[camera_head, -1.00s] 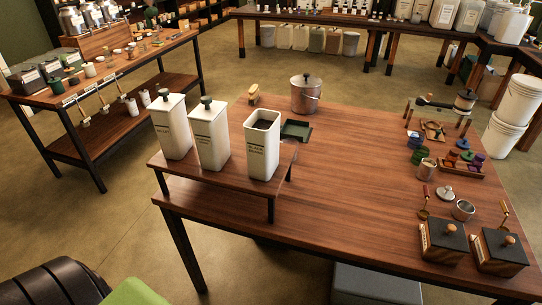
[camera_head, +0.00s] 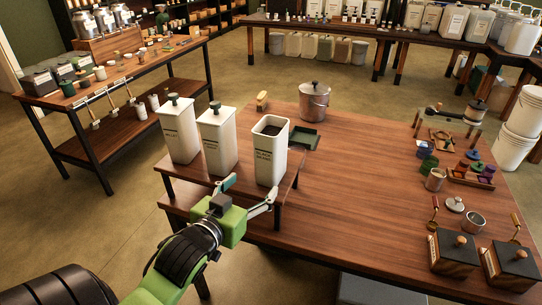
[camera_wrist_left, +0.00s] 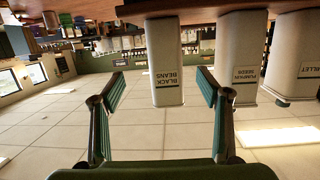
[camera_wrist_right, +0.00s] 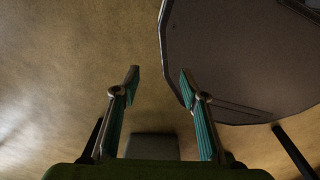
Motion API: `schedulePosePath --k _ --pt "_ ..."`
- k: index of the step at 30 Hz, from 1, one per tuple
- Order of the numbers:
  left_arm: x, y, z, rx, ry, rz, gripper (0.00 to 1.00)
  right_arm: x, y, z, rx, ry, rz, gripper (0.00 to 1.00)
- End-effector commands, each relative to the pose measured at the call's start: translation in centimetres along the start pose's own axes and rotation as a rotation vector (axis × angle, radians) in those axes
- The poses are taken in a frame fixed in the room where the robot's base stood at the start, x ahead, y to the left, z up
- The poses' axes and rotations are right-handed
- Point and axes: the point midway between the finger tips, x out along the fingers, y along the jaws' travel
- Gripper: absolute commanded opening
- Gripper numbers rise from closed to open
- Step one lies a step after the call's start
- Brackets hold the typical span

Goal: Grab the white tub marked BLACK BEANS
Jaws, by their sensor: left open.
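The white tub marked BLACK BEANS (camera_head: 268,155) stands upright and lidless on the small raised wooden shelf (camera_head: 227,190), dark contents showing at its top. In the left wrist view the picture is upside down, and the tub (camera_wrist_left: 165,60) shows between the finger tips, a little beyond them. My left gripper (camera_head: 251,190) is open and empty in front of the shelf, its fingers toward the tub and apart from it. My right gripper (camera_wrist_right: 158,82) is open and empty in its wrist view, over the floor; it is not in the head view.
Two lidded white tubs, one marked MILLET (camera_head: 179,135) and another (camera_head: 217,140), stand left of the open tub. A green tray (camera_head: 303,139) and a metal pot (camera_head: 314,101) are behind it. The table's middle (camera_head: 360,180) is clear.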

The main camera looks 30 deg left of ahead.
Motion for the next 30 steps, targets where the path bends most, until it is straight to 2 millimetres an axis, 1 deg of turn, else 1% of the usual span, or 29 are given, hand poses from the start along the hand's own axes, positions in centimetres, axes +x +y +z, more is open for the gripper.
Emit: schedulePosePath --k 1,3,6,8,11,15,18,21,26,30 --pt "0.1 -0.7 -2.4 -0.007 0.074 -0.003 0.69 0.0 0.0 0.0 0.0 0.0 0.0 0.4" --pt "0.0 -1.2 -4.8 -0.017 0.153 -0.003 0.69 0.0 0.0 0.0 0.0 0.0 0.0 0.4" --pt "0.2 -1.7 -6.7 -0.024 0.211 -0.001 0.69 -0.1 0.0 0.0 0.0 0.0 -0.001 0.4" --pt "0.8 -1.8 -7.2 -0.025 0.224 0.0 0.69 -0.3 -0.1 -0.1 0.0 0.001 -0.001 0.4" --pt "2.5 -1.7 -7.8 -0.026 0.226 0.001 0.69 -0.8 -0.2 -0.1 -0.001 0.001 -0.002 0.4" --pt "5.3 -1.7 -8.4 -0.025 0.224 0.0 0.69 -1.4 -0.6 -0.3 -0.001 0.002 -0.007 0.4" --pt "6.9 -1.7 -8.6 -0.026 0.222 0.0 0.69 -1.7 -0.9 -0.4 0.0 0.004 -0.011 0.4" --pt "7.8 -1.7 -8.7 -0.026 0.221 0.0 0.69 -1.8 -1.1 -0.5 0.0 0.005 -0.013 0.4" --pt "8.8 -1.6 -9.0 -0.026 0.22 0.0 0.69 -2.2 -1.1 -0.5 -0.001 0.005 -0.013 0.4" --pt "10.8 -1.3 -9.5 -0.026 0.219 -0.001 0.69 -3.2 -0.9 -0.6 -0.001 0.005 -0.012 0.4"
